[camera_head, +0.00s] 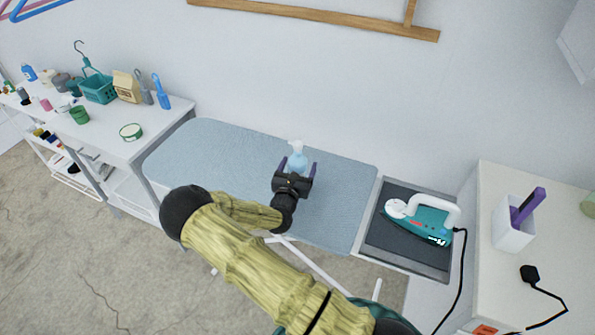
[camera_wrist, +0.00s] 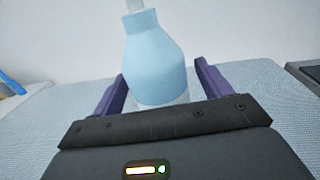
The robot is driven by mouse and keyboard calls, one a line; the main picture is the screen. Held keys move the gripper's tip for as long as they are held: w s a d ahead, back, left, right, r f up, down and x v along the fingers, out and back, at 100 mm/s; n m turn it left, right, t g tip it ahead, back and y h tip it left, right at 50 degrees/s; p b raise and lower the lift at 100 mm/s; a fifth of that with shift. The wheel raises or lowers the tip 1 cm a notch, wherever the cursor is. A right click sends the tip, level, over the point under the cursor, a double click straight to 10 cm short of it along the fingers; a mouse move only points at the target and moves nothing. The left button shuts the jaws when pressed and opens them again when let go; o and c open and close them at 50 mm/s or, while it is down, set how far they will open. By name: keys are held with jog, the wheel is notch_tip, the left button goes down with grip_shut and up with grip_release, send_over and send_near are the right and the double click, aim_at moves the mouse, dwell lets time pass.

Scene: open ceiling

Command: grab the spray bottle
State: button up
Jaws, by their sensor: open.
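The spray bottle (camera_head: 297,160) is light blue with a white top and stands upright on the blue ironing board (camera_head: 215,160). In the wrist view the bottle (camera_wrist: 155,62) stands between the two purple fingers, with its top cut off by the frame edge. My gripper (camera_head: 297,170) is open, with one finger on each side of the bottle. In the wrist view a gap shows between the right finger of my gripper (camera_wrist: 160,85) and the bottle; the left finger is close to it. The bottle's base is partly hidden behind the gripper body.
A teal iron (camera_head: 420,220) rests on a dark tray at the board's right end. A white table (camera_head: 545,260) with a white cup (camera_head: 513,235) is farther right. A white shelf (camera_head: 150,150) with a teal basket (camera_head: 98,89) stands at left. The board around the bottle is clear.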

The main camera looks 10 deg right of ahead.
aim_at(296, 147)
dwell(0.4)
jog(key=c, duration=1.2)
jog(key=shift+r, duration=0.1)
notch_tip(296, 147, up, 10)
jog(key=shift+f+b, duration=0.1)
jog(key=shift+b, duration=0.2)
